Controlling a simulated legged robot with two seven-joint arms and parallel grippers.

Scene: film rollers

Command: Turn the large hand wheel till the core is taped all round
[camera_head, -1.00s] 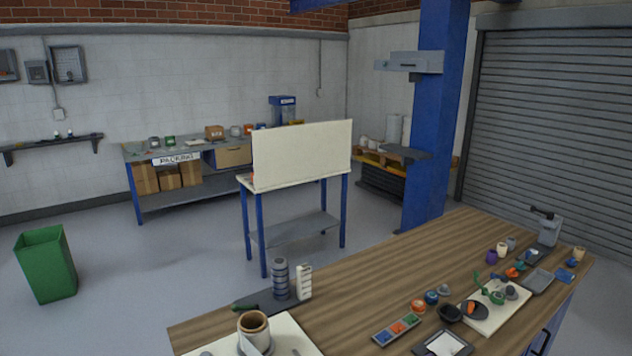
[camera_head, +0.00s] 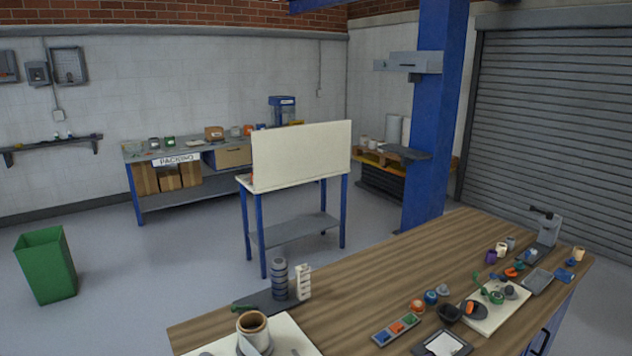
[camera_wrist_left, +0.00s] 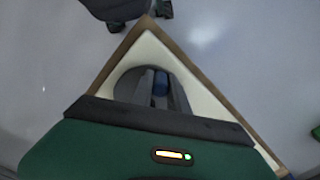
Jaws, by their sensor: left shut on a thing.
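A brown cardboard core (camera_head: 253,325) stands upright at the bottom edge of the head view, on a white board (camera_head: 300,336). A pale grey strip wraps against its lower side; how far round it goes is hidden. In the left wrist view my left gripper (camera_wrist_left: 160,88) points down over the corner of the white board (camera_wrist_left: 200,85). Its dark fingers are shut on a small blue piece (camera_wrist_left: 160,82), perhaps a knob. A dark grey rounded shape lies around the fingers; I cannot tell whether it is the large hand wheel. My right gripper is in neither view.
On the wooden bench (camera_head: 350,290), a stack of grey rings (camera_head: 279,280) and a white block tower (camera_head: 304,282) stand behind the board. A tray of coloured pieces (camera_head: 396,330) and several small items lie to the right. The bench's middle is clear.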

